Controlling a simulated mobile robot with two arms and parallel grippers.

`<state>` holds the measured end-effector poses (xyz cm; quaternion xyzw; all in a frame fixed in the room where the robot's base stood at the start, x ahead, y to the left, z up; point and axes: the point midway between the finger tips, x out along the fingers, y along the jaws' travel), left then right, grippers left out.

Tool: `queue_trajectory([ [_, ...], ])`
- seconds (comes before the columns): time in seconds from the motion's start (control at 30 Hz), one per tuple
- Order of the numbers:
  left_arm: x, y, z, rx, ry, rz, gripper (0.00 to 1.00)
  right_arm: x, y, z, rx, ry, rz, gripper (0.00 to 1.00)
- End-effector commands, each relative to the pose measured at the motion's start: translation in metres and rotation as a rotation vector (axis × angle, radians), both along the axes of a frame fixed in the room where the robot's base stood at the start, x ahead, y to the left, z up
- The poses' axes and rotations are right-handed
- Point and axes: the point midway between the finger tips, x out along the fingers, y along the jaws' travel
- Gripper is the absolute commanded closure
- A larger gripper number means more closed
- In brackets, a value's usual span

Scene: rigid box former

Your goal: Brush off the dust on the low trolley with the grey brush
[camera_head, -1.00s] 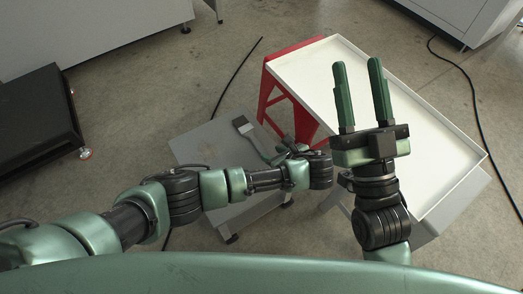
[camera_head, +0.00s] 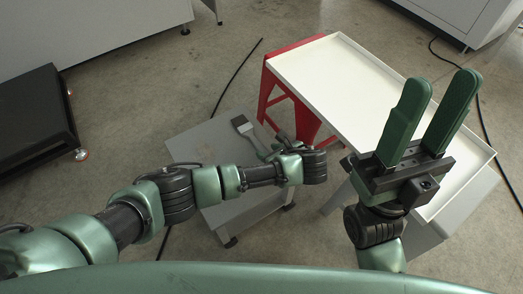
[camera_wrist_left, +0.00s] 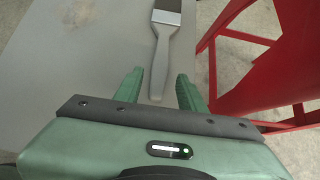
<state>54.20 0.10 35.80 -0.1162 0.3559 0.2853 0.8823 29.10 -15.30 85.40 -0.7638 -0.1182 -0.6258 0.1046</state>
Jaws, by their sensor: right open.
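The low trolley (camera_head: 203,143) is a grey flat platform on the floor at centre; its top also shows in the left wrist view (camera_wrist_left: 60,65). A faint brownish dust patch (camera_wrist_left: 78,12) lies on it at the top of the wrist view. The grey brush (camera_head: 254,138) lies on the trolley, dark bristles pointing away; it also shows in the wrist view (camera_wrist_left: 161,50). My left gripper (camera_wrist_left: 161,88) is open, its fingers on either side of the brush handle's end, with gaps visible. My right gripper (camera_head: 443,88) is open and empty, raised in front of the white tray-topped table.
The white tray-topped table (camera_head: 335,65) and a red stool-like frame (camera_head: 301,119) stand close right of the trolley. A black low platform (camera_head: 35,115) is at left. Grey cabinets (camera_head: 90,28) stand behind. Black cables (camera_head: 235,75) cross the floor.

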Motion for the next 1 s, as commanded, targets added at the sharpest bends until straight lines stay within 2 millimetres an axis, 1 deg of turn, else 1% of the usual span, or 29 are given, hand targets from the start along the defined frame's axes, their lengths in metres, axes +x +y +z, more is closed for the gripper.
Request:
queue_trajectory([
  [0.03,0.004,0.005,-0.006,0.004,0.002,0.004,0.60,0.001,0.000,-0.001,-0.002,0.005,-0.001,0.57],
  [0.2,0.012,0.010,-0.015,0.002,0.002,0.003,0.60,0.001,0.000,-0.004,-0.002,0.007,-0.001,0.57],
  [0.6,0.015,0.012,-0.018,0.002,0.001,0.002,0.60,0.002,0.000,-0.004,-0.003,0.008,-0.001,0.57],
  [0.67,0.015,0.012,-0.018,0.002,0.001,0.002,0.67,0.002,0.000,-0.004,-0.003,0.009,-0.001,0.57],
  [0.9,0.015,0.012,-0.018,0.002,0.001,0.002,1.00,0.002,0.000,-0.004,-0.003,0.009,-0.001,0.57],
  [1.0,0.015,0.012,-0.018,0.002,0.001,0.002,1.00,0.002,0.000,-0.004,-0.003,0.009,-0.001,0.57],
])
